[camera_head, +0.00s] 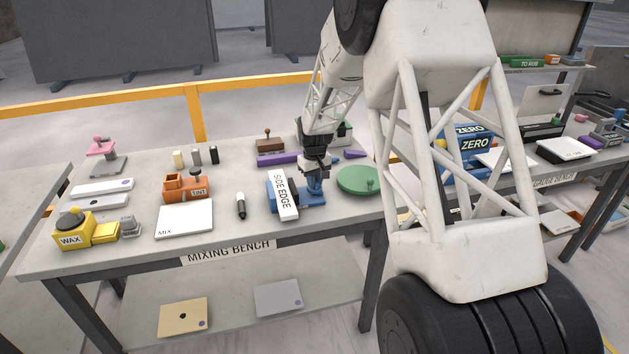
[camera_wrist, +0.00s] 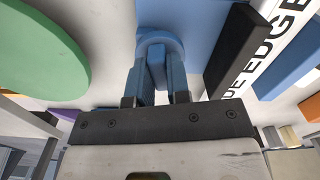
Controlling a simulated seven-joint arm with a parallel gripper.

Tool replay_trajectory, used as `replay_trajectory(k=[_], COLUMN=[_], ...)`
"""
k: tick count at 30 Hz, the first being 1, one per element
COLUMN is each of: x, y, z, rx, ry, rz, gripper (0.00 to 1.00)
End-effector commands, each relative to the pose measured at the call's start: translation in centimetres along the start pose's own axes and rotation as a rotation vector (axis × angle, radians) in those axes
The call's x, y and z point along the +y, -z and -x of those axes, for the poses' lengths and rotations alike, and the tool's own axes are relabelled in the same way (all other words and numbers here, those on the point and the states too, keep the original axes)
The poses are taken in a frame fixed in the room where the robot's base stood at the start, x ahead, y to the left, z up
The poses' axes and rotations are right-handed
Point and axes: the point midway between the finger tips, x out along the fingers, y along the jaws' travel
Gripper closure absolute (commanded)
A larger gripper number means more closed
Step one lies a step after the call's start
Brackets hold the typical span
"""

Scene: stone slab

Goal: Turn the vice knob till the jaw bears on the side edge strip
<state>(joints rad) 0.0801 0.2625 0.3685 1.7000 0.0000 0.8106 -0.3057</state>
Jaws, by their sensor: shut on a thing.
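The blue vice (camera_head: 313,199) sits on the mixing bench, with the white side edge strip (camera_head: 284,198) standing at its left part. In the wrist view the strip (camera_wrist: 290,38) lies between a dark jaw (camera_wrist: 234,50) and a blue block (camera_wrist: 293,72). I cannot tell whether the dark jaw touches the strip or a thin gap remains. My gripper (camera_wrist: 158,78) is shut on the blue vice knob (camera_wrist: 157,60), with a finger on each side of its raised bar. In the head view my gripper (camera_head: 315,177) points down over the vice's right part, hiding most of the knob.
A green round plate (camera_head: 358,180) lies just right of the vice. A black marker (camera_head: 241,206), white mix board (camera_head: 184,221) and orange tint holder (camera_head: 186,187) are to the left. A purple bar (camera_head: 277,159) and brown block (camera_head: 270,145) lie behind.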

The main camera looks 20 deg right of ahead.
Motion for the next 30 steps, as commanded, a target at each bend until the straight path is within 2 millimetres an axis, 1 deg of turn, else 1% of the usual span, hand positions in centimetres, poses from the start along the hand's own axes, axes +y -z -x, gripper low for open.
replay_trajectory(k=[2, 3, 7, 16, 20, 26, 30], x=[0.0, 0.0, 0.0, 0.0, 0.0, 0.0, 0.0], y=[0.0, 0.0, 0.0, 0.0, 0.0, 0.0, 0.0], z=[0.1, 0.1, 0.1, 0.1, 0.5, 2.3, 4.1], rx=[0.001, 0.001, 0.001, 0.000, 0.001, 0.002, 0.002], ry=[0.000, 0.000, 0.000, 0.000, 0.000, -0.001, -0.001], rz=[0.000, 0.000, 0.001, 0.001, 0.001, 0.001, 0.001], gripper=[1.00, 0.77, 0.57, 0.57, 0.57, 0.57, 0.57])
